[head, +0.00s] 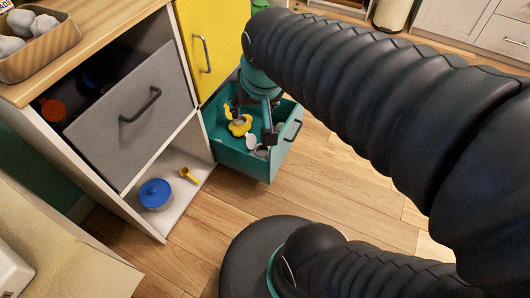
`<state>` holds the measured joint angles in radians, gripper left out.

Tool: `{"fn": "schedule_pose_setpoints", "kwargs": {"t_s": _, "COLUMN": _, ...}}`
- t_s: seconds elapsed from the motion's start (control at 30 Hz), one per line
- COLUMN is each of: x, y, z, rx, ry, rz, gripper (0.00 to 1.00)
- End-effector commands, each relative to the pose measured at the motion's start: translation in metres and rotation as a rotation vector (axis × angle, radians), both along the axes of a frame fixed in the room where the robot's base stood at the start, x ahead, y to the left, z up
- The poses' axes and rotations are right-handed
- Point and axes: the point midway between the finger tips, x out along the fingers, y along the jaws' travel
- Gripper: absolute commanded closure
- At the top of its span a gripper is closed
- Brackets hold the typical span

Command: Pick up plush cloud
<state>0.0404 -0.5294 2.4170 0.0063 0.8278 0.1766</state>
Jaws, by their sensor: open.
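My gripper (254,122) points down into the open teal drawer (258,166), with its jaws apart. A small yellow object (239,127) lies in the drawer below and beside the jaws. Small pale grey-white pieces (256,147) lie near the drawer's front, close to the right finger. One of them may be the plush cloud, but they are too small to tell. Whether a finger touches anything is unclear. My arm hides part of the drawer's far side.
A basket (38,62) of grey-white lumps stands on the wooden counter. A grey drawer (130,115) is pulled out at left, above an open shelf with a blue lidded pot (155,194) and a yellow item (189,175). A yellow door (212,40) stands behind. Wood floor is clear right of the teal drawer.

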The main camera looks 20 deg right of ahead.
Motion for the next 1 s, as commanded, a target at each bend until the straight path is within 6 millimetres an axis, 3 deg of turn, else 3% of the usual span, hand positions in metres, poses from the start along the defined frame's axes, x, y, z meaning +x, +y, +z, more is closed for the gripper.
{"fn": "schedule_pose_setpoints", "kwargs": {"t_s": 0.27, "x": 0.077, "y": -0.022, "z": -0.041, "rx": 0.096, "ry": 0.09, "rz": -0.284, "gripper": 0.4}}
{"fn": "schedule_pose_setpoints", "kwargs": {"t_s": 0.47, "x": 0.126, "y": -0.04, "z": -0.085, "rx": 0.156, "ry": 0.143, "rz": -0.487, "gripper": 0.4}}
{"fn": "schedule_pose_setpoints", "kwargs": {"t_s": 0.77, "x": 0.184, "y": -0.071, "z": -0.177, "rx": 0.23, "ry": 0.218, "rz": -0.797, "gripper": 0.4}}
{"fn": "schedule_pose_setpoints", "kwargs": {"t_s": 1.0, "x": 0.211, "y": -0.096, "z": -0.269, "rx": 0.276, "ry": 0.272, "rz": -1.05, "gripper": 0.4}}
